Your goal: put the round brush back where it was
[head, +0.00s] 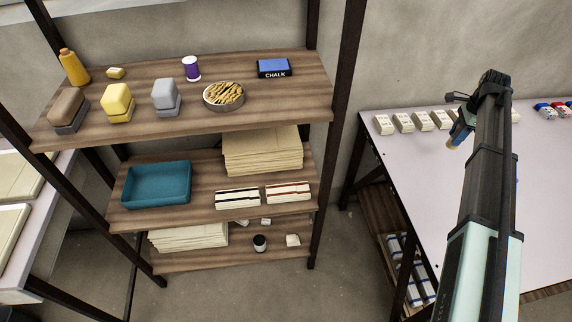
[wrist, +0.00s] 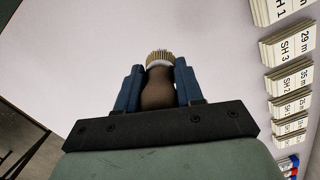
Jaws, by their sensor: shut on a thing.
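My gripper (wrist: 159,72) is shut on the round brush (wrist: 158,93), seen in the wrist view. The brush has a rounded brown handle, a pale band and a ring of tan bristles pointing away from me. A blue finger presses on each side of the handle. In the head view my gripper (head: 459,134) is above the white table, near its back edge, and a small pale yellowish end of the brush (head: 451,144) shows below it. The arm hides most of the brush there. No empty spot marked for the brush can be told apart.
The white table (head: 420,170) carries a row of labelled card stacks (head: 403,122) along its back. At left, the wooden shelf (head: 140,130) holds a bottle (head: 74,68), coloured blocks, a purple spool (head: 192,69), a round tin (head: 223,106) and a chalk box (head: 274,68). A teal tray (head: 157,185) sits below.

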